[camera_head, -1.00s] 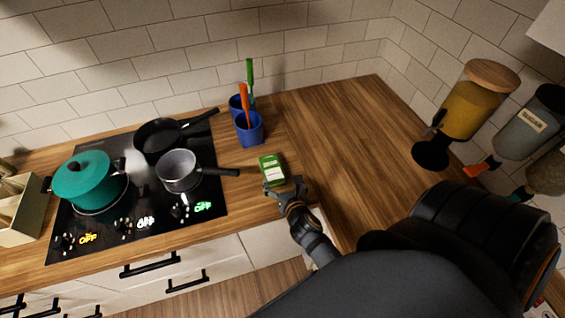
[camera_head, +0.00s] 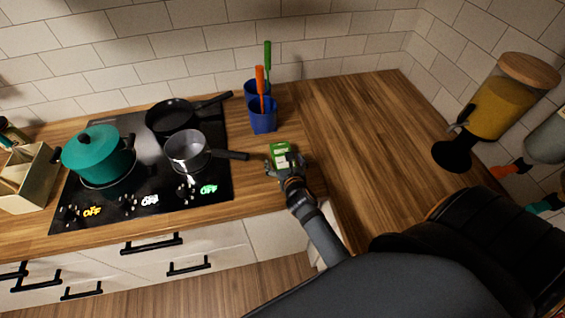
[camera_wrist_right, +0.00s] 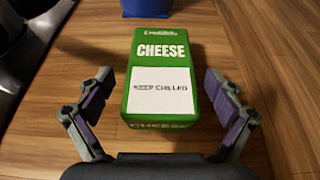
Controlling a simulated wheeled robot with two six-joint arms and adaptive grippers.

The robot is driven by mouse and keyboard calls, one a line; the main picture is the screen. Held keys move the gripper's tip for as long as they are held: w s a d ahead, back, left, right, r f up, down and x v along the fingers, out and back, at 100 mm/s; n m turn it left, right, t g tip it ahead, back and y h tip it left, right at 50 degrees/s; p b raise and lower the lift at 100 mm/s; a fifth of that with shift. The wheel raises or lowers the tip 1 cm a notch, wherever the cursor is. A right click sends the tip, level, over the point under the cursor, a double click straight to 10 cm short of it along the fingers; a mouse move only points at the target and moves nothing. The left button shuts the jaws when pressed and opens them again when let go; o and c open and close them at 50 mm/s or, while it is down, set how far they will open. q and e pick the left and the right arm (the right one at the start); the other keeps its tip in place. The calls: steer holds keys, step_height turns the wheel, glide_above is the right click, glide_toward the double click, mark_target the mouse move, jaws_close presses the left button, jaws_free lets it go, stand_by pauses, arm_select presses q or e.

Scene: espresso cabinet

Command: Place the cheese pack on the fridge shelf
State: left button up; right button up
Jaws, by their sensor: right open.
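The green cheese pack (camera_head: 280,149) lies on the wooden counter, right of the stove, in the head view. In the right wrist view the cheese pack (camera_wrist_right: 161,62) lies label up, with the words CHEESE and KEEP CHILLED readable. My right gripper (camera_head: 287,168) is at its near end. In the right wrist view the right gripper (camera_wrist_right: 161,98) is open, with one finger on each side of the pack's near end and a visible gap on both sides. My left gripper is not in view. The fridge shelf is not in view.
A black stove (camera_head: 150,185) holds a teal pot (camera_head: 97,155), a grey saucepan (camera_head: 186,152) and a black pan (camera_head: 172,117). The saucepan's handle points toward the pack. Blue cups (camera_head: 263,117) with utensils stand behind the pack. The counter (camera_head: 350,130) to the right is clear up to a dispenser (camera_head: 495,105).

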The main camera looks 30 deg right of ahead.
steer(key=x, duration=0.2)
steer(key=shift+w+f, duration=0.25)
steer(key=shift+w, duration=0.05)
steer(key=shift+s+r, duration=0.15)
steer(key=shift+s, duration=0.05)
steer(key=c, duration=1.4)
steer(key=shift+o, duration=0.2)
